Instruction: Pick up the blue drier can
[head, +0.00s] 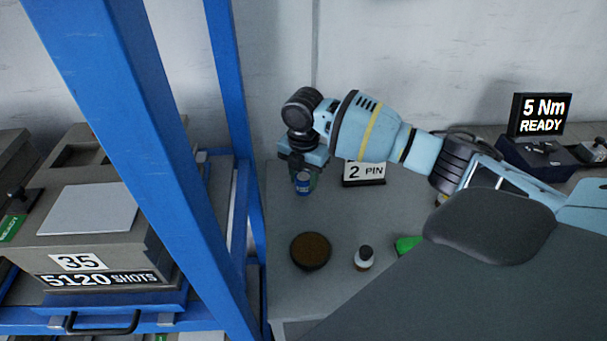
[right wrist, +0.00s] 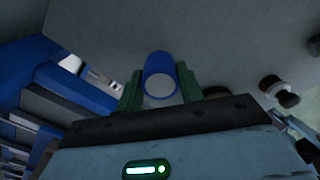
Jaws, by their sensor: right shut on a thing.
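The blue drier can (head: 303,185) is a small blue cylinder at the back left of the grey bench in the head view. My right gripper (head: 304,176) points down over it and is shut on it. In the right wrist view the can (right wrist: 158,72) shows its blue side and pale round end between the two green fingers of my right gripper (right wrist: 160,92). I cannot tell whether the can touches the bench. My left gripper is not in view.
A "2 PIN" sign (head: 364,173) stands close right of the can. A dark round dish (head: 311,251) and a small dark-capped bottle (head: 364,258) stand nearer on the bench. A blue rack post (head: 237,150) rises close on the left. A "5 Nm READY" display (head: 541,115) is at the back right.

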